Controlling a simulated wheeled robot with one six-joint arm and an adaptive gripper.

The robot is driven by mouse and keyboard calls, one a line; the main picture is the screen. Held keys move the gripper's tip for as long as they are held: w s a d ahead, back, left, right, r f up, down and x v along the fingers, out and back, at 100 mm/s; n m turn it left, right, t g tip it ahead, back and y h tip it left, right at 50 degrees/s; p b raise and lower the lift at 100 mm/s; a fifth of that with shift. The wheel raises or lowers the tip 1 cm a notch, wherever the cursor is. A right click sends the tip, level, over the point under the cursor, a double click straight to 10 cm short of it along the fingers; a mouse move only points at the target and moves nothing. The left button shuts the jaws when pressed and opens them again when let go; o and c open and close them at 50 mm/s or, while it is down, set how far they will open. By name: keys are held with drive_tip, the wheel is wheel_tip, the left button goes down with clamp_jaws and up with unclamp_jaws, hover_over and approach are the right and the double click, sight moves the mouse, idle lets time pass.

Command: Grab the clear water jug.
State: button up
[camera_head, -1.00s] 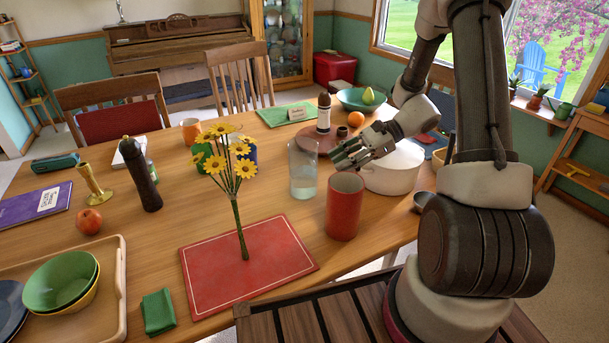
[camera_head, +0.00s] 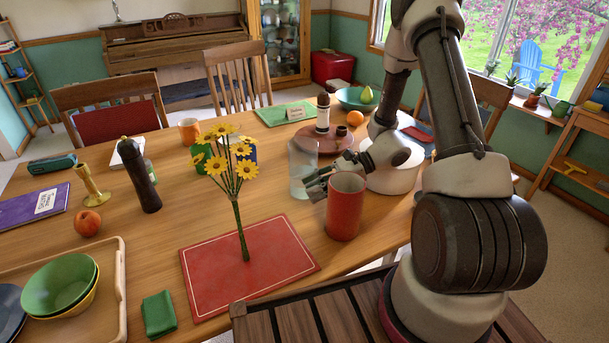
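The clear water jug (camera_head: 302,160) stands upright on the wooden table, right of the yellow flowers and behind the red cup. It is see-through, with some water low inside. My gripper (camera_head: 309,184) is low at the jug's right side, its dark fingers pointing left toward the jug. The fingers look spread apart. Whether a finger touches the jug I cannot tell. The gripper's near side is partly hidden by the red cup.
The red cup (camera_head: 345,207) stands close in front of my gripper. The white pot (camera_head: 392,180) is right behind my wrist. Yellow flowers (camera_head: 240,170) rise over a red placemat (camera_head: 290,262) at left. A brown round tray (camera_head: 309,142) lies behind the jug.

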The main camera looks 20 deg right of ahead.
clamp_jaws()
drive_tip(key=shift+r, duration=0.15)
idle(0.4)
